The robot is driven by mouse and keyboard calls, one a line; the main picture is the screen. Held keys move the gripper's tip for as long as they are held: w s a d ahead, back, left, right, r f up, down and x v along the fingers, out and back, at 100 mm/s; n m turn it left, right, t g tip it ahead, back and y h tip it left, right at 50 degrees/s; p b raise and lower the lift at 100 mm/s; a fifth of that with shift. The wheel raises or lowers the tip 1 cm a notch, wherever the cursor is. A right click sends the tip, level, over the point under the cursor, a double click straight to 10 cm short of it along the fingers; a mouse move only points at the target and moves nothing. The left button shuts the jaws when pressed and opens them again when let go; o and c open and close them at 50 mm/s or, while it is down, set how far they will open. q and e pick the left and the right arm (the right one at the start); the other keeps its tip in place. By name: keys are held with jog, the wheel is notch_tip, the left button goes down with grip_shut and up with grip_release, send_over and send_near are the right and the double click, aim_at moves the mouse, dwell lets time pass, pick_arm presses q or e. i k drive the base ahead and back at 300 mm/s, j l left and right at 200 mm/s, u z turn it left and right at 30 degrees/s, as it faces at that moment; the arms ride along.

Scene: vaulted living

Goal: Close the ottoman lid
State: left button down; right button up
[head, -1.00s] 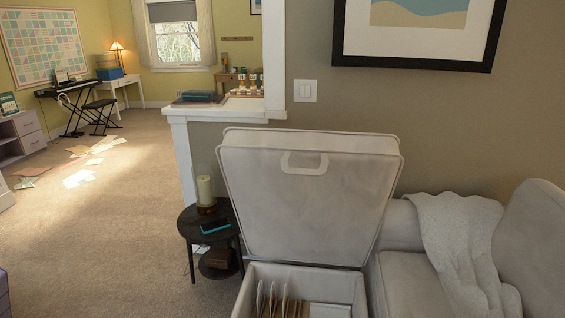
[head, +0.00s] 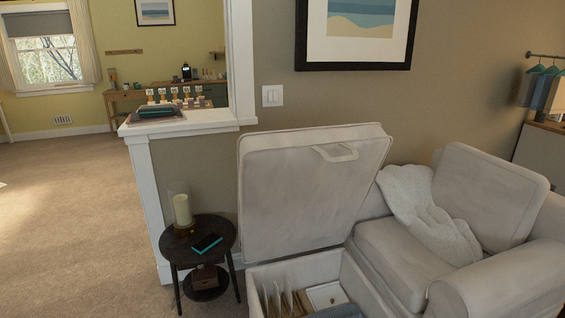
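The ottoman lid (head: 305,195) stands open in the head view. It is a large pale cushioned panel, tilted up on the far side of the ottoman base (head: 262,272), with a fabric handle (head: 336,152) near its top edge. The open base shows at the bottom of the view and holds upright folders or papers (head: 287,301) and a white box (head: 326,294). The front of the base is cut off by the frame. Neither of my grippers is in view.
A round dark side table (head: 211,233) with a candle (head: 182,210) and a phone (head: 206,243) stands just left of the ottoman. A pale armchair (head: 407,254) with a throw (head: 425,212) is close on the right. Carpet (head: 75,220) is clear at left.

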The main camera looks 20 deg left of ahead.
aim_at(303, 191)
jog(key=j+z, duration=0.3)
jog(key=j, duration=0.7)
jog(key=k+j+z, duration=0.1)
jog(key=j+z, duration=0.15)
jog(key=j, duration=0.7)
